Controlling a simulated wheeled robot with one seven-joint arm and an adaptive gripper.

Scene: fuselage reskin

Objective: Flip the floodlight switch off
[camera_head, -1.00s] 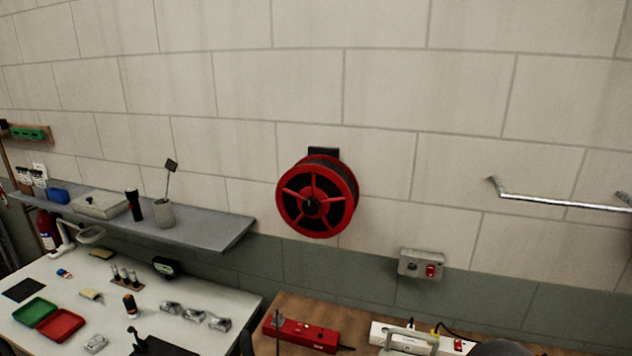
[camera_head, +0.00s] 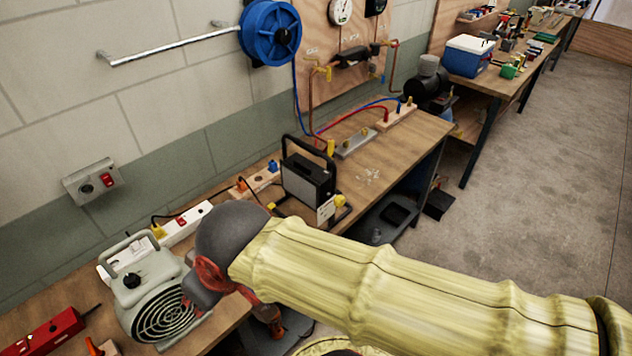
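A black floodlight (camera_head: 308,172) with a tubular carrying frame stands on the wooden bench, right of centre. A pale label or plate with yellow parts (camera_head: 329,208) is at its lower right; I cannot make out a switch there. A wall socket box (camera_head: 92,184) with a red switch is at the left. A white power strip (camera_head: 186,224) on the bench has a red rocker and a yellow plug. My yellow-sleeved arm (camera_head: 400,285) crosses the lower right and hides part of the bench.
A grey-green fan heater (camera_head: 150,295) stands on the bench beside my arm. A blue hose reel (camera_head: 270,32) and metal rail (camera_head: 180,45) are on the wall. The floor (camera_head: 545,190) at right is clear.

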